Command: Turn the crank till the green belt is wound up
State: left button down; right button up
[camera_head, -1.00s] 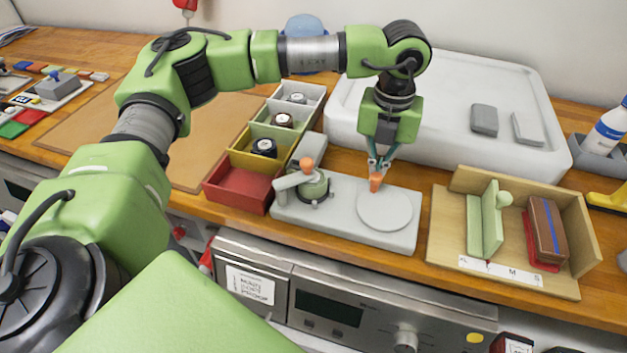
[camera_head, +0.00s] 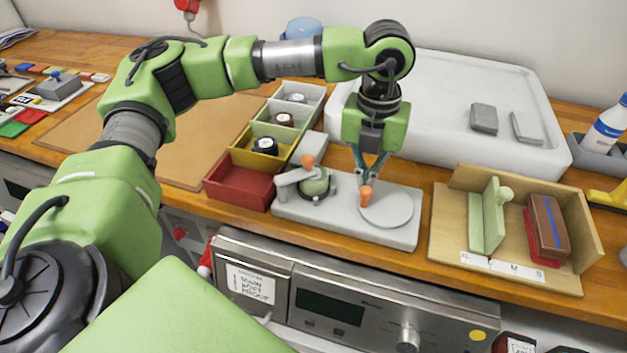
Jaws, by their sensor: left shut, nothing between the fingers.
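A grey base plate (camera_head: 345,222) lies near the front edge of the wooden counter. On its left part is a round green roll (camera_head: 317,184), which looks like the green belt. A flat round grey disc (camera_head: 390,210) is on the plate's right part. Whether the tips touch the disc is unclear.
A row of red, yellow, green and white bins (camera_head: 240,187) stands behind and left of the plate. A wooden tray (camera_head: 450,230) with a green stand and a brown block is on the right.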

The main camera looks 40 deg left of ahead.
aim_at(367, 213)
pick_arm(q)
jog(key=shift+s, duration=0.45)
jog(key=shift+s+d+f+b, duration=0.1)
jog(key=shift+s+d+b, duration=0.3)
jog(key=shift+s, duration=0.2)
jog(key=shift+s+d, duration=0.7)
jog(key=shift+d, duration=0.25)
jog(key=c, duration=2)
grip_release()
jog(key=shift+r, duration=0.6)
notch_tip(367, 213, up, 7)
jog(key=p, duration=0.4)
